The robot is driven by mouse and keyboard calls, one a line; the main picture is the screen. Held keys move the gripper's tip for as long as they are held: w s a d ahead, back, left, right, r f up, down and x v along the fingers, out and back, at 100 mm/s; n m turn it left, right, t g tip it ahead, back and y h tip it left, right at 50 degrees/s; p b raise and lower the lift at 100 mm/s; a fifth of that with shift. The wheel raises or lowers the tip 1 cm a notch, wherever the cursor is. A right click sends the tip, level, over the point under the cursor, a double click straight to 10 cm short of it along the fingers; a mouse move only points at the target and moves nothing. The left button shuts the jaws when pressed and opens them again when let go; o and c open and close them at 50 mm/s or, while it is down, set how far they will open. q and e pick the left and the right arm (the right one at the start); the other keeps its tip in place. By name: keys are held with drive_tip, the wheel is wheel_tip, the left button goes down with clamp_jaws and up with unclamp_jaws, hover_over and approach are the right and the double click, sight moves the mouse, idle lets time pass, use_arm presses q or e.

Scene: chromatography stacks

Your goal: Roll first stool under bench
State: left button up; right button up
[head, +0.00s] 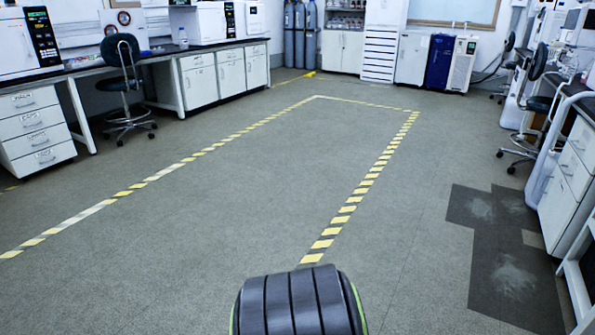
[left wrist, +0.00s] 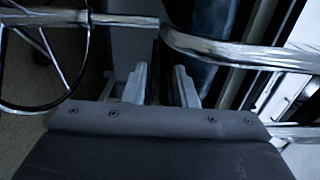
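A dark blue stool (head: 122,83) with a backrest and wheeled base stands at the left bench (head: 160,57), partly in front of its open knee space. Another dark stool (head: 533,104) stands at the right bench (head: 577,92), and a third (head: 508,65) stands farther back on that side. Which one is the first stool is not marked. In the left wrist view, my left gripper's (left wrist: 160,85) two fingers are apart, close to a shiny chrome tube (left wrist: 235,52). A chrome ring with thin rods (left wrist: 45,75) shows at left. My right gripper is in neither view.
White drawers (head: 35,131) and cabinets (head: 213,80) flank the left bench's knee space. Yellow striped tape (head: 340,219) outlines a clear stretch of floor in the middle. Dark floor patches (head: 480,238) lie at right. Cabinets and a blue unit (head: 440,62) stand at the back.

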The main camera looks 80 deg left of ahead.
use_arm(q)
drive_tip(key=o, duration=0.4)
drive_tip(key=shift+f, duration=0.15)
drive_tip(key=shift+r, duration=0.2)
drive_tip(key=p+v, duration=0.2)
drive_tip(key=v, duration=1)
drive_tip(key=shift+p, duration=0.4)
